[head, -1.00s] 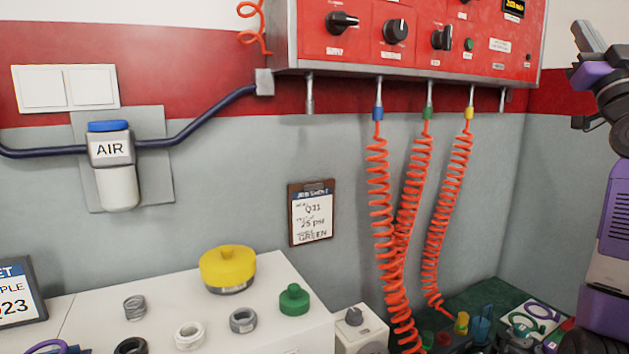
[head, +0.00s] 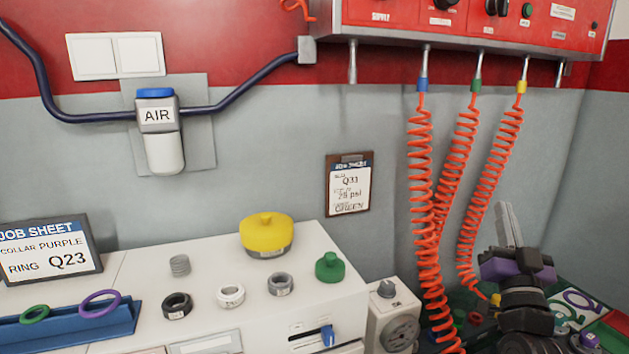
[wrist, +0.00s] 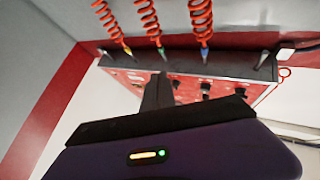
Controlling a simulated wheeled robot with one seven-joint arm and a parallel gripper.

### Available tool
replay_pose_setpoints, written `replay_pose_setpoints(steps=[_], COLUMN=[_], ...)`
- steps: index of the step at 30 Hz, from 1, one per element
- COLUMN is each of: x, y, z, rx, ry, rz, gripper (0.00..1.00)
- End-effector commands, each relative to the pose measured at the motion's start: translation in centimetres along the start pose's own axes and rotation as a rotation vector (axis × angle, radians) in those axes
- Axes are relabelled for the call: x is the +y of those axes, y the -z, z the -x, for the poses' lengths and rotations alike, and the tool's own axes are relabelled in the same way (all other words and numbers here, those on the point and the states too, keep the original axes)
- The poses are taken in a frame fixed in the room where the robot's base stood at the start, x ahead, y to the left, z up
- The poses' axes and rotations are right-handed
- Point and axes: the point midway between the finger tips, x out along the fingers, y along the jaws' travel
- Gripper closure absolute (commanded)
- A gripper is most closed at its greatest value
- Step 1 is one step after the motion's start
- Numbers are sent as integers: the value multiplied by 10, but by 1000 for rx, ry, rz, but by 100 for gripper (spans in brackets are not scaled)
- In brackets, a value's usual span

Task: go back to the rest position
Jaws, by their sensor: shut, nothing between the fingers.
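My gripper (head: 508,228) is at the lower right of the head view, pointing up, with its fingers together and nothing between them. It stands just right of the orange coiled hoses and in front of the grey wall. In the wrist view my gripper's fingers (wrist: 158,92) show as one dark upright shape against the red panel. The arm below it is only partly in view.
A red control panel (head: 470,22) hangs above with several orange coiled hoses (head: 425,200) below it. A white bench (head: 330,265) holds a yellow cap (head: 266,236), a green cap (head: 329,267) and several rings. A blue ring rack (head: 70,325) sits at left.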

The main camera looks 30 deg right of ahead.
Motion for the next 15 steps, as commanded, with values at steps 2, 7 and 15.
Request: replay_pose_setpoints(steps=[2, 7, 15], x=[-22, -62, -112], y=[-19, -42, -53], z=[37, 109, 224], rx=[-49, -140, -293], ry=[28, 93, 225], rz=[-13, -30, -41], gripper=[100, 100, 100])
